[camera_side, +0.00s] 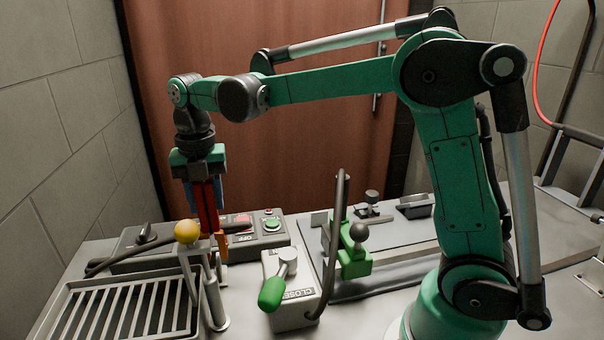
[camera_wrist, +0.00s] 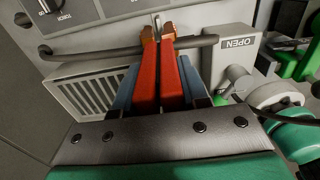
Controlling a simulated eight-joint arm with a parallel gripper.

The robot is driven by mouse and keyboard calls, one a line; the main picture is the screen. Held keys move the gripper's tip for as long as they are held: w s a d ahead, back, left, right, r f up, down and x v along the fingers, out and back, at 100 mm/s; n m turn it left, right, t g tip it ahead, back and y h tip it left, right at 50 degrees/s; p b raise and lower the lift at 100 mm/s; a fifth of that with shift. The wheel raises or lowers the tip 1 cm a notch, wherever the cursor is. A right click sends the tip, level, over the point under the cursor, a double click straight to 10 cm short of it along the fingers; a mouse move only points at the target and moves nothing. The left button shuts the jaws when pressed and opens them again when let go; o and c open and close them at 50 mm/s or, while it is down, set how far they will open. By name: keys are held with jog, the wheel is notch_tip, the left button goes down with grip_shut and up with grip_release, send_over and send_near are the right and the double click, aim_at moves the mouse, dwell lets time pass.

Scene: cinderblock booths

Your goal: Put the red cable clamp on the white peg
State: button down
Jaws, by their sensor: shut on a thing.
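My gripper (camera_side: 222,247) points down at the left, near the yellow-knobbed lever (camera_side: 187,231), and is shut. Red and blue bars run down from its green body to orange tips, which also show in the wrist view (camera_wrist: 158,32). The red cable clamp does not stand out from these red parts. I cannot tell where the jaws end and the clamp begins. A thin pale piece shows between the orange tips in the wrist view. I cannot make out the white peg for certain; a pale upright post (camera_side: 214,305) stands just below the gripper.
A slatted grey tray (camera_side: 62,325) lies at front left. A control panel (camera_side: 270,240) with buttons is behind, with a dark bar (camera_wrist: 95,51) crossing near the tips. A box with a green-handled lever (camera_side: 272,292) and a green clamp fixture (camera_side: 354,262) stand to the right.

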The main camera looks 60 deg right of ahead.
aim_at(211, 228)
jog(key=shift+f, duration=0.15)
dwell(0.4)
jog(key=shift+f, duration=1.1)
jog(key=shift+f, duration=1.05)
jog(key=shift+c, duration=1.9)
grip_release()
jog(key=shift+r, duration=0.1)
